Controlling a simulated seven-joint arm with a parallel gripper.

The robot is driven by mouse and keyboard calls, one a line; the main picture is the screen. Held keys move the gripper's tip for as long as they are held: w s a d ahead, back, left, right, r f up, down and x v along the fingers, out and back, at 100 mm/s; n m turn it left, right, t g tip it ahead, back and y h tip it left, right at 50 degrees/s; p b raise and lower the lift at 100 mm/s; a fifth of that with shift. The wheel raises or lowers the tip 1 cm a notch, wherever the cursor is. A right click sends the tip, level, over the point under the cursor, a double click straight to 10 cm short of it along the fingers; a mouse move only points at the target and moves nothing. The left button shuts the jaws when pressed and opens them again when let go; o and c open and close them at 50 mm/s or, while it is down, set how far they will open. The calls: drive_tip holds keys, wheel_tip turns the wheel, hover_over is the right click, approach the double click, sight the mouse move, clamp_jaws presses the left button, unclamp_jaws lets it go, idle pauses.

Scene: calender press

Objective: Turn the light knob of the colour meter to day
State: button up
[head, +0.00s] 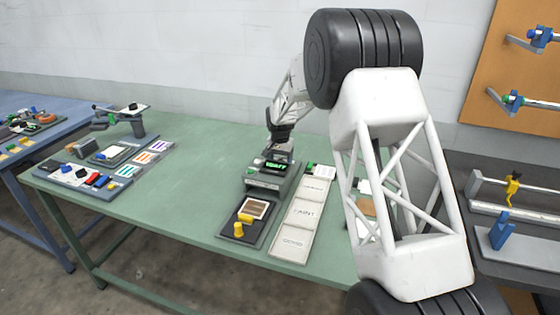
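The colour meter (266,180) appears to be the grey box with a dark display and green lettering, on the green table near the middle. The lettering is too small to read surely. My gripper (279,153) is right above or behind the top of this box, pointing down. Its fingers are small and partly merge with the box, so I cannot tell whether they are open, or touching it. The light knob cannot be made out; it may be hidden by my gripper. In front of the box, a dark base (233,233) carries a brown framed sample (255,208) and a yellow piece (239,229).
A pale tray (290,252) with three labelled compartments lies right of the meter. My arm hides the table's right part. A board with coloured pieces (85,178) and striped cards (142,157) lie left. The table between them and the meter is clear.

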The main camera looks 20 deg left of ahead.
drive_tip(key=c, duration=0.9)
drive_tip(key=shift+n, duration=0.4)
drive_tip(key=n, duration=0.8)
idle(0.3)
drive_tip(key=o, duration=0.9)
